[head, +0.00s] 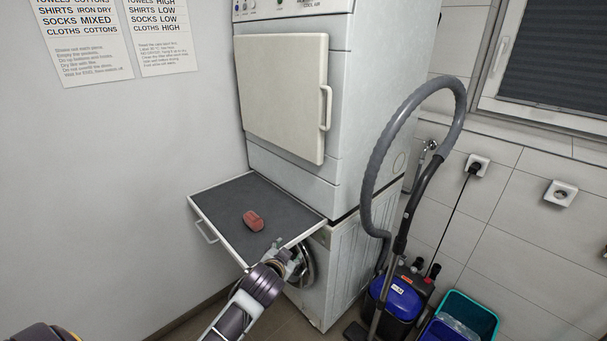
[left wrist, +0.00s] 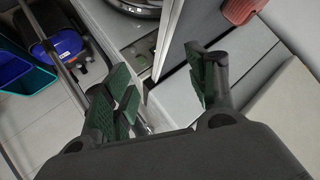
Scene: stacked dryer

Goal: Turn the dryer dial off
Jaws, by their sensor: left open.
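The white dryer (head: 288,185) is stacked on a washer in the head view. Its control panel (head: 290,7) is cut off by the top edge, with small controls showing at its left; I cannot clearly make out the dial. My left gripper (head: 284,261) is well below the panel, by the front edge of the pull-out shelf. In the left wrist view my left gripper (left wrist: 163,75) is open, its green-padded fingers apart with nothing held between them. My right gripper is not in view.
A pull-out shelf (head: 217,199) between the machines holds a red object (head: 253,220). The dryer door (head: 284,95) is shut. A vacuum cleaner (head: 393,297) with a tall looped hose (head: 378,150) and a teal bin (head: 482,313) stand at right. A wall is close at left.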

